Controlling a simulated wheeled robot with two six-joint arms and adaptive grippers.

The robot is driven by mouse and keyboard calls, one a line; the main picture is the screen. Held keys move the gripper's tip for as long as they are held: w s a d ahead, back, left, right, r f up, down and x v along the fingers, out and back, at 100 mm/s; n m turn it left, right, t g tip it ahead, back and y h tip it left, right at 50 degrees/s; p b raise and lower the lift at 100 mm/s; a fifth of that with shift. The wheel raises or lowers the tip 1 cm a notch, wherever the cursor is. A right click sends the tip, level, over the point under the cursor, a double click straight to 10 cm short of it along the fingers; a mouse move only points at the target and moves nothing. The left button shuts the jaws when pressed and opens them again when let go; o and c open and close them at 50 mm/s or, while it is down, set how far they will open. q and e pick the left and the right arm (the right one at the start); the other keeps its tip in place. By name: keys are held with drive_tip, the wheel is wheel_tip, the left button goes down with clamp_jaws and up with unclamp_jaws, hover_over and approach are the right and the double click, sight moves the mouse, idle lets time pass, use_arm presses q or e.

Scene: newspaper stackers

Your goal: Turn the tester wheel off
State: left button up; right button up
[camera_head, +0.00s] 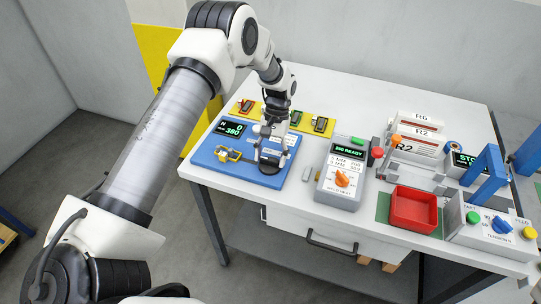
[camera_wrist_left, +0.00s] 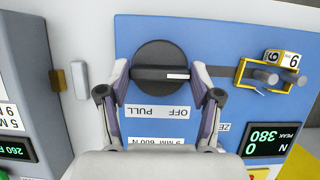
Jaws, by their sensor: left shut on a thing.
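The tester is a blue panel (camera_head: 215,150) on the white table. Its black tester wheel (camera_wrist_left: 165,52) shows in the left wrist view, with a raised bar lying level across it and a white mark at the bar's right end. A label with OFF and PULL (camera_wrist_left: 157,112) lies just below the wheel. My left gripper (camera_wrist_left: 160,74) has one finger on each side of the wheel and is shut on it. The tester display (camera_head: 231,128) shows 380. My right gripper is not in view.
A yellow clamp-like part (camera_head: 230,155) sits on the panel left of my gripper. A yellow strip with several small parts (camera_head: 300,118) lies behind. A grey box with an orange knob (camera_head: 343,179) stands to the right, then a red tray (camera_head: 413,209).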

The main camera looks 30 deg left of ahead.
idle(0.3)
use_arm(q)
drive_tip(key=o, duration=1.1)
drive_tip(key=shift+o, duration=0.2)
drive_tip(key=v, duration=1.2)
